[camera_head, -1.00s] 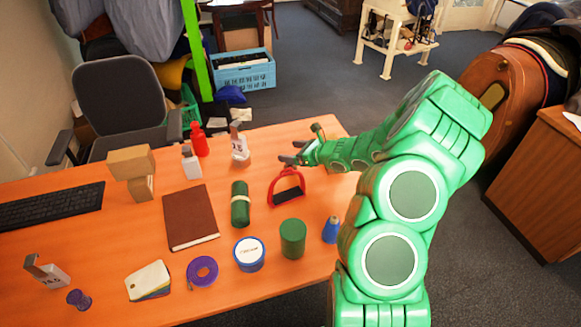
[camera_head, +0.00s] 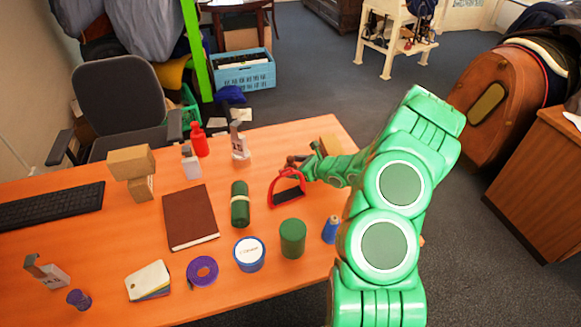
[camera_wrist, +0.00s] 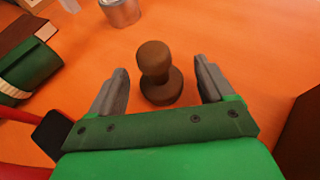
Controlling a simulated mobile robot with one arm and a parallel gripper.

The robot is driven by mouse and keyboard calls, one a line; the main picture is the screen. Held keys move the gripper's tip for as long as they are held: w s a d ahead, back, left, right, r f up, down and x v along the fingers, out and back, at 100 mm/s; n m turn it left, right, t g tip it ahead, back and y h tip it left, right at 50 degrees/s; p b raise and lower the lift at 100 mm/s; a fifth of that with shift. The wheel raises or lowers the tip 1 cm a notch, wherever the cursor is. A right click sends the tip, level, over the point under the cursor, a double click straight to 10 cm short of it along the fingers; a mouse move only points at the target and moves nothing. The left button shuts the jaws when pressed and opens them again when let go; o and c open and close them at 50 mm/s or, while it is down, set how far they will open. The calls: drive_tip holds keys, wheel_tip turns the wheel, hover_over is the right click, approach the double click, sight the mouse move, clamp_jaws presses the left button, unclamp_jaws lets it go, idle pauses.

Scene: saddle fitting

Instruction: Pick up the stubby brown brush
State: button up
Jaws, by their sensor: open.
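The stubby brown brush (camera_wrist: 160,75) shows in the wrist view as a short dark-brown piece with a rounded knob above a wider round base. It stands on the orange table between the two grey fingers of my gripper (camera_wrist: 160,66). The fingers are open, with a visible gap on each side of the brush. In the head view my gripper (camera_head: 297,160) is low over the far right part of the table, just behind the red stirrup. The brush is hard to make out there among the fingers.
The red stirrup (camera_head: 288,190) is close in front of my gripper. A tan block (camera_head: 330,145) stands just right of it, partly behind my arm.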

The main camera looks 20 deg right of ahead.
drive_tip(key=shift+x, duration=1.45)
drive_tip(key=c, duration=1)
drive_tip(key=shift+c, duration=0.2)
